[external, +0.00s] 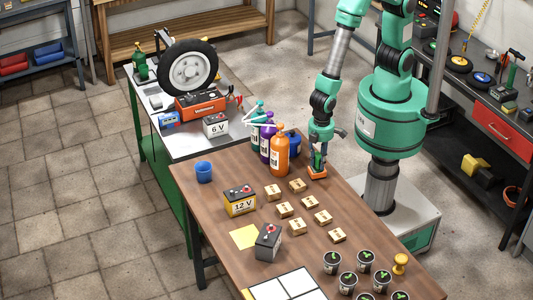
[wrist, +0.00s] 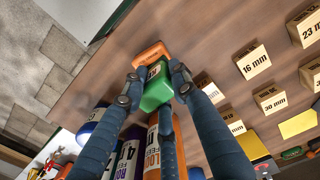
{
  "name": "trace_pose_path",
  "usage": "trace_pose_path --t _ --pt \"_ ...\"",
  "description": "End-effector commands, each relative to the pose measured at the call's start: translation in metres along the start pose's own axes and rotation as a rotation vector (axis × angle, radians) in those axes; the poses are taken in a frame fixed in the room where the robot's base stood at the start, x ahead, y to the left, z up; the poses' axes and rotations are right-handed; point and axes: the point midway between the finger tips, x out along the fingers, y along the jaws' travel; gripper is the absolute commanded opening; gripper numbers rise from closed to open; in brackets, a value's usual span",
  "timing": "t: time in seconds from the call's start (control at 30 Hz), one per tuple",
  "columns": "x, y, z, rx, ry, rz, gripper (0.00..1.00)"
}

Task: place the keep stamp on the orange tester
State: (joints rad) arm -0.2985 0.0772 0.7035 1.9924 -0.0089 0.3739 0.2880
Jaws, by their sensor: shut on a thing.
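My gripper (external: 318,158) points down near the far right edge of the wooden table. A small orange piece (wrist: 151,53) lies just beyond the fingertips against the green block. In the external view, this orange piece (external: 317,173) is at the tabletop, directly below the green block. I cannot tell whether the two are joined or only touching, nor whether the orange piece is the tester.
Orange (external: 280,156) and purple bottles stand close left of my gripper. Several small boxes (external: 297,186), a 12 V battery (external: 240,202) and black cups (external: 331,263) occupy the table. A larger orange unit (external: 203,105) and a tyre (external: 188,66) stand on the back bench.

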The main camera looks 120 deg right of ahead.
Motion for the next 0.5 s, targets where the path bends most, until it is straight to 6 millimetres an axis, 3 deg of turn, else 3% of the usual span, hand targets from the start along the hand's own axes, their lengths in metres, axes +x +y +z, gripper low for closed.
trace_pose_path --t 0.27,0.3,0.37,0.5 --pt "0.0037 0.0001 0.0003 0.000 -0.001 0.000 0.01" --pt "0.0033 0.0001 0.0003 0.000 -0.001 0.000 0.33" --pt "0.0030 0.0001 0.0003 0.000 -0.001 0.000 0.45" --pt "0.0029 0.0001 0.0003 0.000 -0.001 0.000 0.46"
